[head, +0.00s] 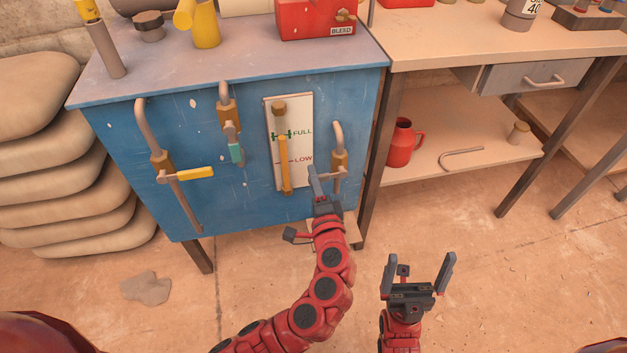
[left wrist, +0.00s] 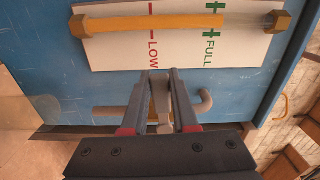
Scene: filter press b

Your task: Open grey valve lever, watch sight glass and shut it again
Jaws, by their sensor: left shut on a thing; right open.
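The blue cabinet (head: 240,190) carries a white sight glass board (head: 302,110) marked FULL in green and LOW in red. The amber column (head: 285,165) in its tube stands well above LOW and close to FULL. The grey valve lever (head: 336,176) is at the right pipe, partly hidden by my gripper. My left gripper (head: 315,178) is shut on this grey lever, which shows between its fingers in the left wrist view (left wrist: 160,98). My right gripper (head: 418,268) is open and empty above the floor, right of the cabinet.
A yellow lever (head: 195,173) and a teal lever (head: 236,153) sit on pipes left of the board. A workbench (head: 470,40) with a red jug (head: 401,145) on its lower shelf stands right. Sacks (head: 60,150) are stacked left. The floor in front is mostly clear.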

